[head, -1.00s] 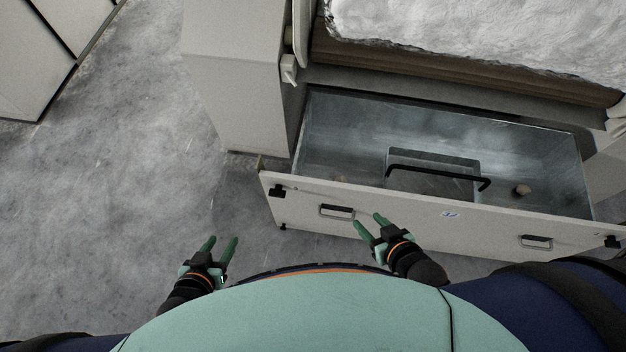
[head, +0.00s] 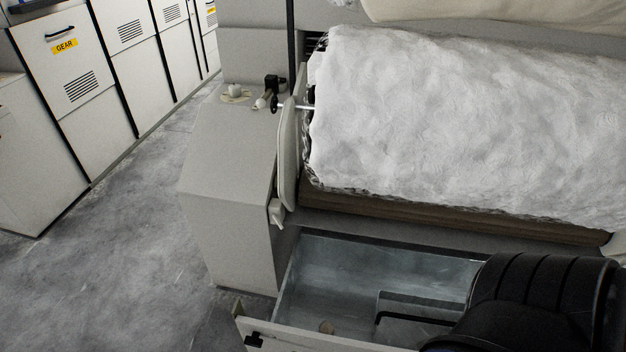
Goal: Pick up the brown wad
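A dark ribbed part of my arm covers the right part of the drawer, so what lies there is hidden. Neither of my grippers is in view.
A black handle bar (head: 415,318) crosses a clear box inside the drawer. A large white fibre roll (head: 460,120) sits above it. A grey cabinet (head: 230,170) carries small pale lumps (head: 235,91). Open floor (head: 130,225) lies left, before white lockers (head: 65,75).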

